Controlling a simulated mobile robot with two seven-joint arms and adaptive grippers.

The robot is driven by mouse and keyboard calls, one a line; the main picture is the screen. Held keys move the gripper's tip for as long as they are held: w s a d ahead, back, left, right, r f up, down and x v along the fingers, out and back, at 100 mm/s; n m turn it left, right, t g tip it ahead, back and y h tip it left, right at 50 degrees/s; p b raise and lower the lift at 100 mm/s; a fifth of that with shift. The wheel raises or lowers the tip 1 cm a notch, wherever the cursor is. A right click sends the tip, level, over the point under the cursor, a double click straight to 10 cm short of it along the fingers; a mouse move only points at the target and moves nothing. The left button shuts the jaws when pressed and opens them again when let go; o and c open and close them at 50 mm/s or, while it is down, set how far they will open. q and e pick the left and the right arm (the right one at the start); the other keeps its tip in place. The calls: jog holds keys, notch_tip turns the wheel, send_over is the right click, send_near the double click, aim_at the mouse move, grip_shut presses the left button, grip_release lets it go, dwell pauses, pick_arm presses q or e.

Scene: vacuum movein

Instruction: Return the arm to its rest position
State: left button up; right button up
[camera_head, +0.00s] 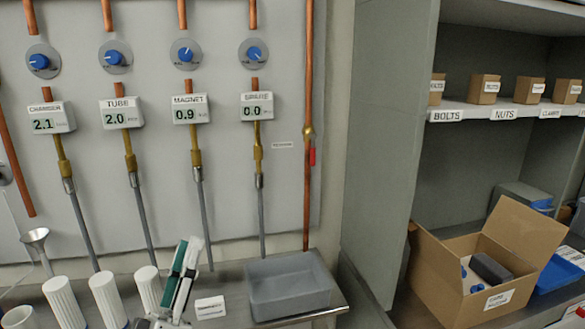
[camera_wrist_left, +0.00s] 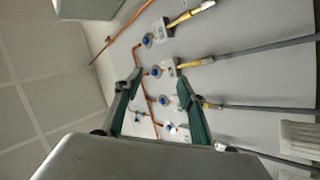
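My left gripper (camera_head: 189,246) stands upright at the bottom of the head view, its green-padded fingers pointing up in front of the grey wall panel (camera_head: 225,160). In the left wrist view the two green fingers of my left gripper (camera_wrist_left: 159,78) are spread apart. Only the panel and its fittings show behind the gap, and nothing is held. The rest of the left arm is mostly below the head view. My right gripper is in neither view.
White ribbed cylinders (camera_head: 108,298) stand close left of the gripper. A grey tray (camera_head: 288,305) sits on the shelf to its right, beside a small white label (camera_head: 210,307). Gauges, valves and hoses line the panel. An open cardboard box (camera_head: 440,290) stands at right.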

pick_arm(q)
jog(key=s+d+f+m+g, duration=0.1)
jog(key=s+f+m+g, duration=0.25)
jog(key=f, duration=0.85)
jog(key=s+d+f+m+g, duration=0.1)
jog(key=s+f+m+g, duration=0.2)
jog(key=f, duration=0.8)
jog(key=s+d+f+m+g, duration=0.1)
jog(key=s+f+m+g, duration=0.3)
jog(key=f, duration=0.8)
jog(key=s+a+f+g+y, duration=0.1)
jog(key=s+f+g, duration=0.1)
jog(key=f, duration=0.3)
jog(key=s+a+f+m+g, duration=0.1)
jog(key=s+a+f+g, duration=0.1)
jog(key=s+f, duration=0.2)
jog(key=shift+s+f+y, duration=0.2)
jog(key=shift+f+y, duration=0.2)
jog(key=shift+f, duration=0.55)
jog(key=shift+w+a+r, duration=0.1)
